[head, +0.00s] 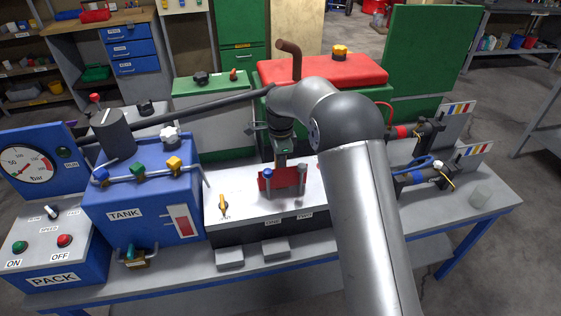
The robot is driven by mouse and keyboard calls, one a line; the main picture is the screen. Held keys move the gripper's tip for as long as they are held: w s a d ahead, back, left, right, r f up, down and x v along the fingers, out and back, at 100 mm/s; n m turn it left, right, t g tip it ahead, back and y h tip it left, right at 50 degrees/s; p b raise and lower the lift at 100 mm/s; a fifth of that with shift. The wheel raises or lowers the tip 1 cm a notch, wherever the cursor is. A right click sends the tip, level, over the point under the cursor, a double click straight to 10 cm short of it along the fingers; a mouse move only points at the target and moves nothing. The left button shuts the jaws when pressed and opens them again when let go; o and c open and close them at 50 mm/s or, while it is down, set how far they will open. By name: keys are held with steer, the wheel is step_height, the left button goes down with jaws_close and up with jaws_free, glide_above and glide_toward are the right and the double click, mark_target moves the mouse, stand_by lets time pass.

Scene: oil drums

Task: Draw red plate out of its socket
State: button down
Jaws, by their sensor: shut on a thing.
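The red plate (285,180) stands upright at the grey-topped box (240,190) in the middle of the bench. My gripper (281,163) points down at the plate's upper edge and is shut on it. The fingertips are small and partly hidden by the wrist. A blue-capped post (268,174) and a grey post (301,171) stand in front of the plate and cover parts of it. The socket is hidden, so I cannot tell how deep the plate sits in it.
A yellow switch (223,203) is on the box's left. The blue tank (150,200) with coloured valves stands left of it. A red-topped green unit (325,70) is behind. Hose fittings (420,178) are on the right.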

steer(key=shift+r, duration=0.35)
steer(key=shift+r+p, duration=1.55)
steer(key=shift+r, duration=0.65)
